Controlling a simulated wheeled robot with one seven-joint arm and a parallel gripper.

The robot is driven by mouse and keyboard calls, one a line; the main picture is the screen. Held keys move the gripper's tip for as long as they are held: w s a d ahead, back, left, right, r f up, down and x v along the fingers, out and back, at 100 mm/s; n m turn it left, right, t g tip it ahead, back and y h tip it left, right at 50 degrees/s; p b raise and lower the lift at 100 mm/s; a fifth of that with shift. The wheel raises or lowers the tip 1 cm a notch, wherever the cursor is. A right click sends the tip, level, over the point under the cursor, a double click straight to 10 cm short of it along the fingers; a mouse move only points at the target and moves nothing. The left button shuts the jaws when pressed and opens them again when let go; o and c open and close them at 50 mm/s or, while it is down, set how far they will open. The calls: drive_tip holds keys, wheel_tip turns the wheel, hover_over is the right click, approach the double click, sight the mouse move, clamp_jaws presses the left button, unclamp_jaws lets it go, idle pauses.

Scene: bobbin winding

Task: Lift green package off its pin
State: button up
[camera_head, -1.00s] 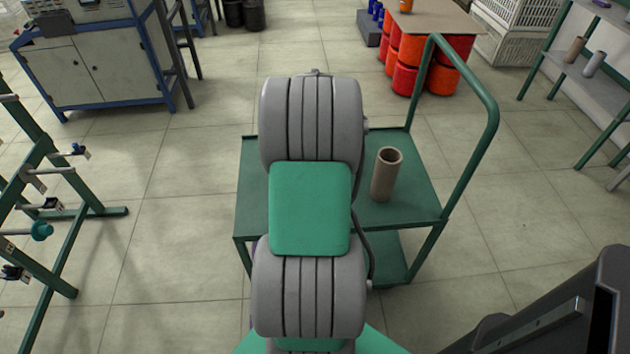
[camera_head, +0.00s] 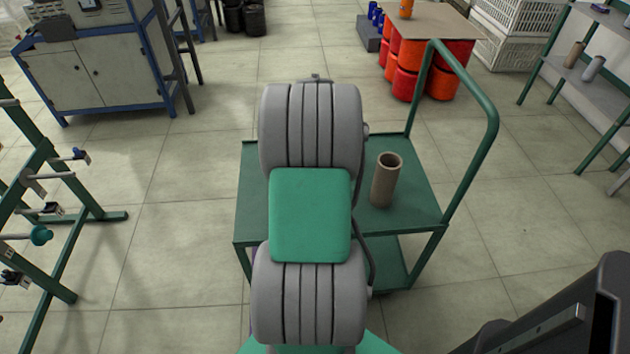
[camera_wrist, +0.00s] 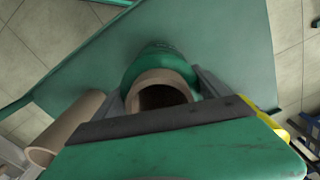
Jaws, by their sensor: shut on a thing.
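The green package (camera_wrist: 132,72) shows in the wrist view as a green ring around a cardboard core with a dark, open end. My gripper (camera_wrist: 162,95) has one finger on each side of the core and is shut on the package. The core's end faces the wrist camera. No pin shows at the package; its far end is hidden. In the head view my own arm hides the gripper and package.
The green cart (camera_head: 420,200) lies under and behind my arm, with a bare cardboard tube (camera_head: 386,180) standing on its top. A pin rack with a teal spool (camera_head: 40,235) stands at the left. Orange drums (camera_head: 405,82) stand beyond the cart. Floor shows between rack and cart.

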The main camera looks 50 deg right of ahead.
drive_tip(key=shift+r, duration=0.45)
drive_tip(key=s+r, duration=0.1)
drive_tip(key=r, duration=0.1)
drive_tip(key=s+r, duration=0.2)
drive_tip(key=r, duration=0.1)
drive_tip(key=s+r+p, duration=0.1)
drive_tip(key=r, duration=0.2)
drive_tip(key=shift+s+a, duration=0.3)
drive_tip(key=shift+a, duration=0.05)
drive_tip(key=s+a+r, duration=0.2)
drive_tip(key=s+r, duration=0.2)
drive_tip(key=s, duration=0.5)
